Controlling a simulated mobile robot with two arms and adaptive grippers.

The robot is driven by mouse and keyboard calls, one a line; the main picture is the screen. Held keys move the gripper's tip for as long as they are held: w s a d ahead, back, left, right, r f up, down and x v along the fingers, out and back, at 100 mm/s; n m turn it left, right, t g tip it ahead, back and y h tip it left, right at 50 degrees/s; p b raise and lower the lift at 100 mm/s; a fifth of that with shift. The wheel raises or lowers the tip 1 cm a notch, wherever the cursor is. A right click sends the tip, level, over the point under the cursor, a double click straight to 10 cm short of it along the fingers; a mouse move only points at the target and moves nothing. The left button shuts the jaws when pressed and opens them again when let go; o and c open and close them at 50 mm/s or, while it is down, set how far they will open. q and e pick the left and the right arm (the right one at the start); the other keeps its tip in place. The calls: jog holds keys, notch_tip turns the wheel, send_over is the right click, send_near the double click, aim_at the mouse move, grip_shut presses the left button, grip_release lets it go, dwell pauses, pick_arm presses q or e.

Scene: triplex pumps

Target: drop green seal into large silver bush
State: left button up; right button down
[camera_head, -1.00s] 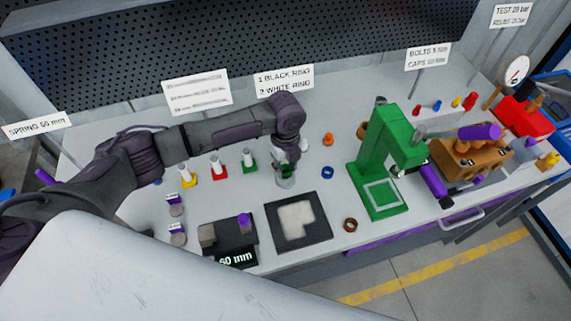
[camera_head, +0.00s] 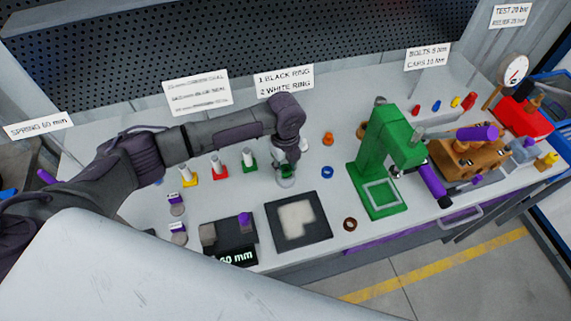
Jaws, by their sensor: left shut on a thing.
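My left gripper (camera_head: 286,168) points down over the middle of the bench. It is shut on a small green thing, which looks like the green seal (camera_head: 287,167), mostly hidden by the fingers. A silver ring-like part, which looks like the large silver bush (camera_head: 285,183), is on the bench directly below the fingertips. I cannot tell whether the seal touches the bush or is just above it. My right gripper is not in view.
Yellow, red and green stands (camera_head: 220,170) with silver bushes are left of the gripper. A dark tray (camera_head: 325,235) lies in front, a blue ring (camera_head: 328,172) to the right, then a green press (camera_head: 375,160). A 60 mm gauge block (camera_head: 218,252) is front left.

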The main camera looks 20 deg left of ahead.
pick_arm(q)
jog(key=o, duration=0.8)
notch_tip(320, 180, up, 12)
jog(key=shift+s+f, duration=0.1)
dwell(0.7)
